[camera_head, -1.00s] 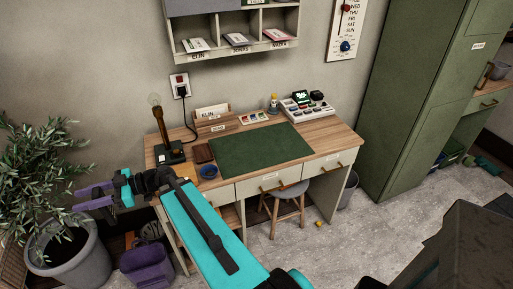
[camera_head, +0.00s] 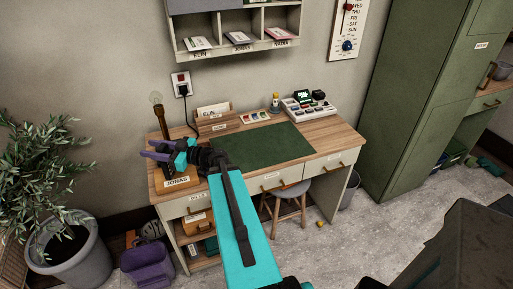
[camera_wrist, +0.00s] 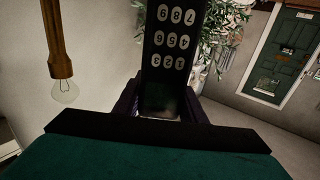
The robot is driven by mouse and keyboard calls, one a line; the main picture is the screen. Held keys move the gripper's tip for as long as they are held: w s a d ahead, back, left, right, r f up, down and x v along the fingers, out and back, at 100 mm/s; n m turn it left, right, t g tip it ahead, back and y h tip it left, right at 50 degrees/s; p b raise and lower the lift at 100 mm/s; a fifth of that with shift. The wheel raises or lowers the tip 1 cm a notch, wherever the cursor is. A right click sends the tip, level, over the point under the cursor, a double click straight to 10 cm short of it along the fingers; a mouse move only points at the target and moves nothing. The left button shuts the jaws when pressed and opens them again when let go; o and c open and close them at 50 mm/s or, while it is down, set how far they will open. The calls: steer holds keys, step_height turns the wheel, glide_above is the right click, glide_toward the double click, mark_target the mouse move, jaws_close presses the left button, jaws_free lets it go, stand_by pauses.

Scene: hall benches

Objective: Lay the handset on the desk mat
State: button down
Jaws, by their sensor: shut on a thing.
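The handset (camera_wrist: 172,45) is black with pale number keys. In the wrist view it stands between the purple fingers of my gripper (camera_wrist: 160,108), which is shut on it. Its keys face the wrist camera and its far end runs out of the picture. In the head view my gripper (camera_head: 155,152) is over the left end of the desk, left of the mat, and I cannot make out the handset there. The dark green desk mat (camera_head: 270,144) lies flat on the desk, its visible part bare. My arm hides its front left part.
A bulb lamp (camera_head: 157,106) stands at the desk's back left, close to my gripper; it also shows in the wrist view (camera_wrist: 62,60). A card holder (camera_head: 215,122) and a white device tray (camera_head: 309,106) stand behind the mat. A JONAS-labelled wooden piece (camera_head: 178,183) is below my gripper.

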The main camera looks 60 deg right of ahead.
steer(key=s+d+m+h, duration=0.4)
steer(key=s+d, duration=0.5)
steer(key=d, duration=0.3)
steer(key=s+d+m+g+h, duration=0.1)
steer(key=s+d+m+h, duration=0.2)
steer(key=s+d+h, duration=0.4)
steer(key=s+d+m+g+h+b, duration=0.1)
steer(key=s+d+m+h, duration=0.3)
steer(key=s+d, duration=0.8)
steer(key=d+h, duration=0.2)
steer(key=d, duration=0.5)
steer(key=shift+s+d+f+m, duration=0.2)
steer(key=shift+s+d+m, duration=0.05)
steer(key=shift+m, duration=0.05)
steer(key=f+p+x, duration=0.1)
steer(key=p+x, duration=0.1)
steer(key=x, duration=1.3)
steer(key=shift+s+d+f, duration=0.15)
steer(key=shift+d+f, duration=0.2)
steer(key=shift+d, duration=0.05)
